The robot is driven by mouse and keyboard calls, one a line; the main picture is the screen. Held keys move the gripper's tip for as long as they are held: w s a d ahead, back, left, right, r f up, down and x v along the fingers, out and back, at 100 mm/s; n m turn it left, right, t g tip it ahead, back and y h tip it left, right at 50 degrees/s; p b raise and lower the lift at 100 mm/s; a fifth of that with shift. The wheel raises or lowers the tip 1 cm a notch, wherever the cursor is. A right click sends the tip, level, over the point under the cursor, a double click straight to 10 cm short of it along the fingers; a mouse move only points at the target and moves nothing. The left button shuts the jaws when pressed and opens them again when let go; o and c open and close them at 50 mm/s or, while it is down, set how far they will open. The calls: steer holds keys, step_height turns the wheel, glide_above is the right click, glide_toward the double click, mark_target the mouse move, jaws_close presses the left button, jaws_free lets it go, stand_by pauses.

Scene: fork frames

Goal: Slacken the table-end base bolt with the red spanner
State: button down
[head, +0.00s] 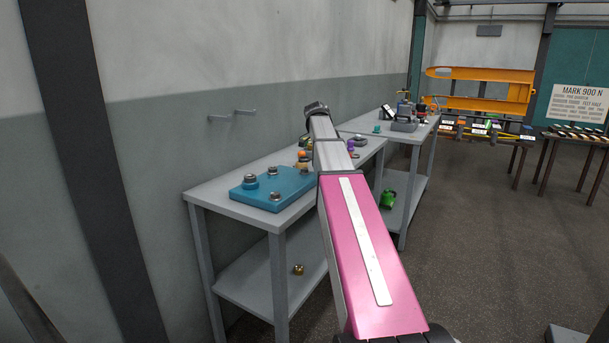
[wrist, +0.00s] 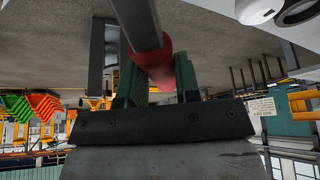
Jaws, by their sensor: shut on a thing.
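The blue base (head: 296,186) lies on the near grey table, close to its near end. Bolts stand on it: one at the left (head: 250,181), one at the back (head: 272,171) and one at the front (head: 275,196). I cannot tell for sure which is the table-end bolt. In the wrist view my gripper (wrist: 158,76) is shut on the red spanner (wrist: 160,66), its green fingers on either side of the red grip. The spanner's grey shaft runs up out of the picture, so its head is hidden. In the head view my arm hides the gripper's fingers and the spanner.
The near table (head: 232,209) stands along the wall, with small coloured parts behind the base and a brass piece (head: 298,270) on its lower shelf. A second table (head: 411,136) holds equipment beyond it. The floor at right is open.

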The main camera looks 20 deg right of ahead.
steer(key=shift+r, duration=0.35)
steer(key=shift+r, duration=1.85)
steer(key=shift+d, duration=0.1)
steer(key=shift+s+d+r, duration=0.2)
steer(key=shift+d+r, duration=0.3)
steer(key=shift+d, duration=0.3)
steer(key=shift+s+d+r, duration=0.2)
steer(key=shift+d+r, duration=0.3)
steer(key=shift+d, duration=0.25)
steer(key=shift+s+d+r, duration=0.2)
steer(key=shift+d+r, duration=0.3)
steer(key=shift+d, duration=0.3)
